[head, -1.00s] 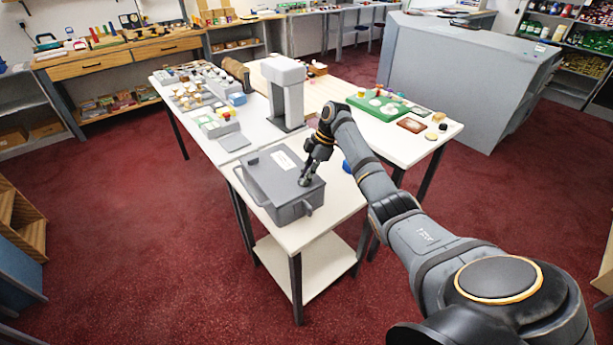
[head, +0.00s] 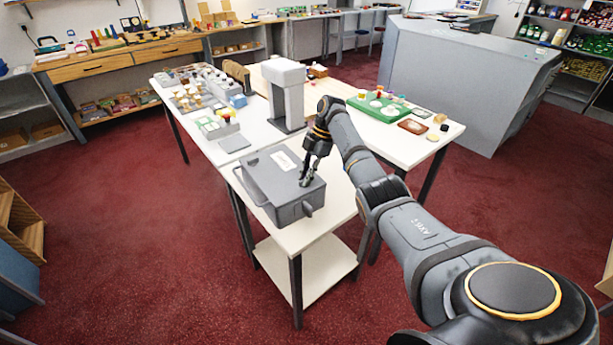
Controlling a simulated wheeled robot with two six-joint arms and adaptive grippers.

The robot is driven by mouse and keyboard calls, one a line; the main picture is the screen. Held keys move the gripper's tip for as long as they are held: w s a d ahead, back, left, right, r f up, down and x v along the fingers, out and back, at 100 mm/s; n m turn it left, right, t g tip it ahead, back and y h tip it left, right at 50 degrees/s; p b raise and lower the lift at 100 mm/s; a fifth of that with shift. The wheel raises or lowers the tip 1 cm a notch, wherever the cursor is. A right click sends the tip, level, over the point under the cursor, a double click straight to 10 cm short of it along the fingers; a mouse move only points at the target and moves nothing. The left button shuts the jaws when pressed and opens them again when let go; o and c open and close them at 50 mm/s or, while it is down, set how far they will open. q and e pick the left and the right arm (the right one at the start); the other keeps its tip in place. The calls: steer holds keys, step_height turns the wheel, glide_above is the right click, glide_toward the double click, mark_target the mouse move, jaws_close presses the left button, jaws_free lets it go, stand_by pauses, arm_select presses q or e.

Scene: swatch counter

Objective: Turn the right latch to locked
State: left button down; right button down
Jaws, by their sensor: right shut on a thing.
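A grey box (head: 272,198) with a flat lid and a white label (head: 283,160) sits on the near end of the white table. My right gripper (head: 305,182) points down at the right side of the lid, shut on a small part there that looks like the right latch. The fingers hide most of that latch, so I cannot tell how far it is turned. A grey tab (head: 308,209) sticks out at the box's front right. A handle (head: 243,184) shows on its left side. My left gripper is not in view.
A grey press-like stand (head: 287,95) rises behind the box. Trays of small pieces (head: 205,100) lie at the far left. A green board (head: 378,107) lies at the right. The white tabletop (head: 335,190) right of the box is clear.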

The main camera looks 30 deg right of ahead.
steer(key=c, duration=1.4)
jaws_free()
steer(key=v, duration=0.7)
steer(key=shift+r, duration=0.2)
steer(key=shift+d, duration=0.1)
